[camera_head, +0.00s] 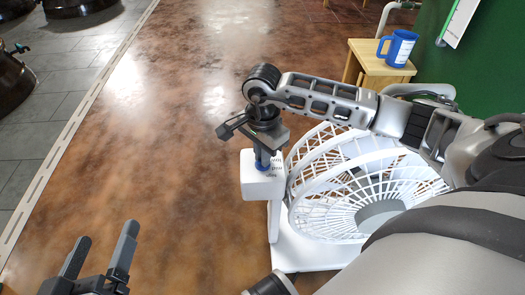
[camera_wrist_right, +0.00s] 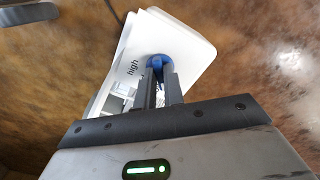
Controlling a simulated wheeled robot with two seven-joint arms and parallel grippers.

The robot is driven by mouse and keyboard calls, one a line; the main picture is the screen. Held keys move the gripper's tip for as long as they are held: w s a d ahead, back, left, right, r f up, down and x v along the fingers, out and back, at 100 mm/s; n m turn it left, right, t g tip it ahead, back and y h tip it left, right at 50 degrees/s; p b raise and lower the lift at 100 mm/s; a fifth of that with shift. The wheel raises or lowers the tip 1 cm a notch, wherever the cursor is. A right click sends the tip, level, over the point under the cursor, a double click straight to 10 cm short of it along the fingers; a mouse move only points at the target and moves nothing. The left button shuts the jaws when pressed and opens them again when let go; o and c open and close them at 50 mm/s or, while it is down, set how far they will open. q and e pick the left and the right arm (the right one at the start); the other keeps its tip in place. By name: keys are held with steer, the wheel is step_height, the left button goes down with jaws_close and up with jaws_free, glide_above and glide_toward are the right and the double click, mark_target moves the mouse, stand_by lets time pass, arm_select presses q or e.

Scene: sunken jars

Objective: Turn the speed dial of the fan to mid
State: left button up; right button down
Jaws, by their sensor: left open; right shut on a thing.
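The white fan (camera_head: 350,190) stands on the floor below my right arm, with its round grille facing up and right. Its white control box (camera_head: 258,187) sticks out at the left and carries the blue speed dial (camera_head: 262,163). My right gripper (camera_head: 264,152) points down at the box and is shut on the dial. In the right wrist view the gripper (camera_wrist_right: 164,85) has its fingers on the blue dial (camera_wrist_right: 159,61), on the white box (camera_wrist_right: 190,50). The word "high" shows left of the dial; other labels are covered or unreadable. My left gripper (camera_head: 104,255) is open and empty at bottom left.
Dark jars (camera_head: 12,80) are at the far left. The brown floor (camera_head: 150,130) left of the fan is clear.

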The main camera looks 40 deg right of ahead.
steer(key=shift+r+m, duration=0.1)
steer(key=shift+m, duration=0.8)
steer(key=m+p, duration=0.1)
steer(key=m, duration=0.1)
steer(key=shift+m, duration=0.4)
steer(key=m+p, duration=0.1)
steer(key=m, duration=0.1)
steer(key=shift+m, duration=0.3)
steer(key=shift+m+p, duration=0.5)
steer(key=shift+m, duration=0.4)
arm_select(q)
steer(key=shift+s+a+f+m+g+y+p, duration=0.25)
steer(key=shift+a+f+m+g+y+p, duration=0.3)
steer(key=shift+a+f+m+y, duration=0.2)
arm_select(e)
steer(key=shift+m, duration=1.4)
arm_select(q)
steer(key=shift+d, duration=0.1)
arm_select(e)
steer(key=c, duration=1.5)
jaws_free()
arm_select(q)
steer(key=shift+r, duration=0.1)
